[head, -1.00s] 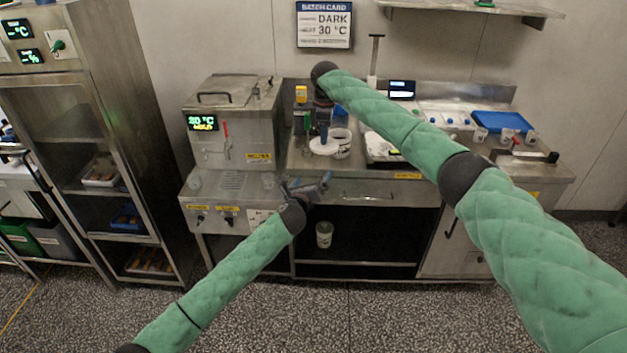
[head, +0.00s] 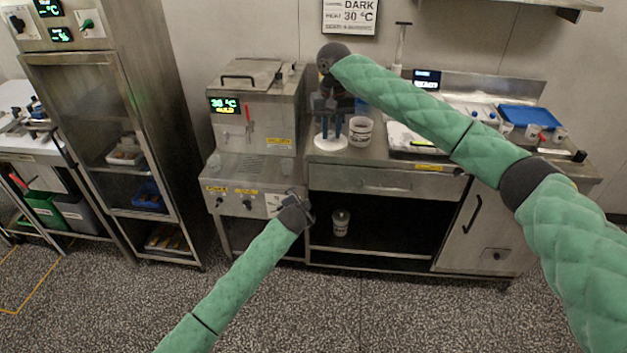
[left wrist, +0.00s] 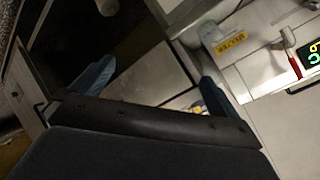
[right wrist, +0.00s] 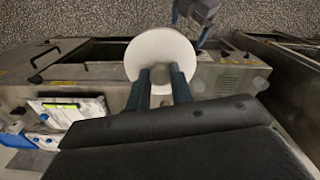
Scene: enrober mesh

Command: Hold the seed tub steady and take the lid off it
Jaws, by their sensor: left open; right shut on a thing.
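The seed tub (head: 360,132), a white cup with dark print, stands upright and without a lid on the counter. My right gripper (head: 331,136) points down just left of the tub, shut on the round white lid (head: 331,150). The lid is apart from the tub, near the counter's front edge; its exact height is unclear. The right wrist view also shows the lid (right wrist: 161,50) between the fingertips. My left gripper (head: 297,203) is open and empty, low in front of the machine and away from the tub. Its spread fingers (left wrist: 152,88) show in the left wrist view.
The steel machine (head: 255,110) stands left of the counter (head: 375,180). Another light tub (head: 340,222) stands on the shelf below. A scale (head: 412,140) and a blue tray (head: 530,117) are to the right, partly behind my right arm.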

